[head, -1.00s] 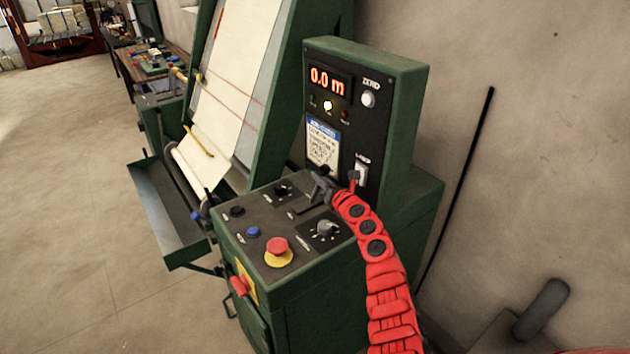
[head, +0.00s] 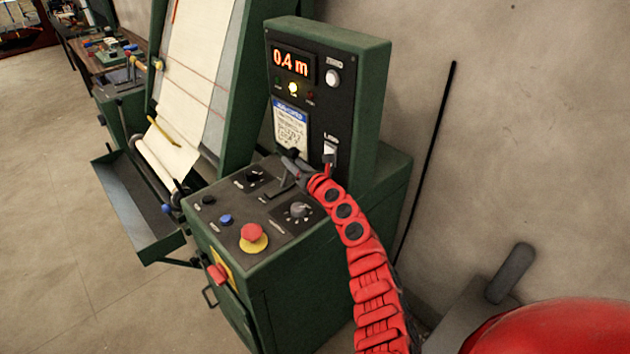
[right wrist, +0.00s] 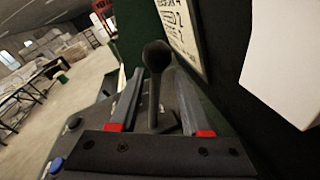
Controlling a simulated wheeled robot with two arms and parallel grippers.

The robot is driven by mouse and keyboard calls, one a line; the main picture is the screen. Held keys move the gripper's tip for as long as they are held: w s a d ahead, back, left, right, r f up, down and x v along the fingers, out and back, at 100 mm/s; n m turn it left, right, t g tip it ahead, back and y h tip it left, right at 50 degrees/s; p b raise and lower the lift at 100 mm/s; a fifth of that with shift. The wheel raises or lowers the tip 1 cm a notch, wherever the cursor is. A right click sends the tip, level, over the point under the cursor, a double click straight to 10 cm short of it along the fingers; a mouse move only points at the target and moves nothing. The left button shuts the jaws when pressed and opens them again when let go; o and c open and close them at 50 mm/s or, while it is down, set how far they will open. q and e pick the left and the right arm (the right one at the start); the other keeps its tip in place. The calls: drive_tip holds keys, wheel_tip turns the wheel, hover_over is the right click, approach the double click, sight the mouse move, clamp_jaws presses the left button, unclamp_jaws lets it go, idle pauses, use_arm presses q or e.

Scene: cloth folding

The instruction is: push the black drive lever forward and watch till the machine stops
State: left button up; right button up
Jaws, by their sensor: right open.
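The black drive lever (head: 293,154) stands up from the control desk (head: 185,222) of the green machine, partly hidden by my right gripper (head: 296,168). In the right wrist view, the round knob of the lever (right wrist: 156,56) and its thin stem stand between the two open fingers of my right gripper (right wrist: 160,78). I cannot tell whether a finger touches it. The display (head: 291,62) reads 0.4 m, and a yellow lamp (head: 293,88) below it is lit. Pale cloth (head: 195,70) with reddish lines lies over the sloped panel. My left gripper is out of view.
The desk also carries a red stop button (head: 252,233) on a yellow base, a blue button (head: 226,219) and a rotary knob (head: 299,209). A metal tray (head: 135,215) juts out at the left. A black rod (head: 428,150) leans on the wall.

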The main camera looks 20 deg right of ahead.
drive_tip(key=s, duration=0.4)
drive_tip(key=s+d+p, duration=0.1)
drive_tip(key=s, duration=0.2)
drive_tip(key=shift+r, duration=0.35)
drive_tip(key=s+d+p, duration=0.1)
drive_tip(key=s+p, duration=0.3)
drive_tip(key=s, duration=0.4)
drive_tip(key=shift+s+d+r, duration=0.25)
drive_tip(key=shift+s+r, duration=0.1)
drive_tip(key=shift+r, duration=0.1)
